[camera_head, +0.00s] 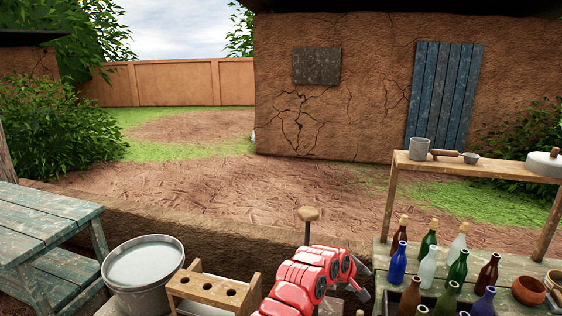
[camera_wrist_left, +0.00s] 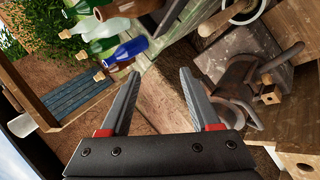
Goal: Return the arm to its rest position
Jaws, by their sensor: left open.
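My red left arm comes up from the bottom of the head view, and its left gripper (camera_head: 366,283) points right, towards the bottle table. In the left wrist view the gripper (camera_wrist_left: 159,76) has its two grey fingers spread apart with nothing between them. A blue bottle (camera_wrist_left: 126,50) and other bottles lie beyond the fingers at upper left in that view. My right gripper is in neither view.
Several bottles, among them a blue one (camera_head: 398,262), stand on the green table at right, below a wooden shelf (camera_head: 478,168). A holed wooden rack (camera_head: 213,290) and a metal bucket (camera_head: 143,264) stand left of my arm. A dark metal device (camera_wrist_left: 245,75) is right of the fingers.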

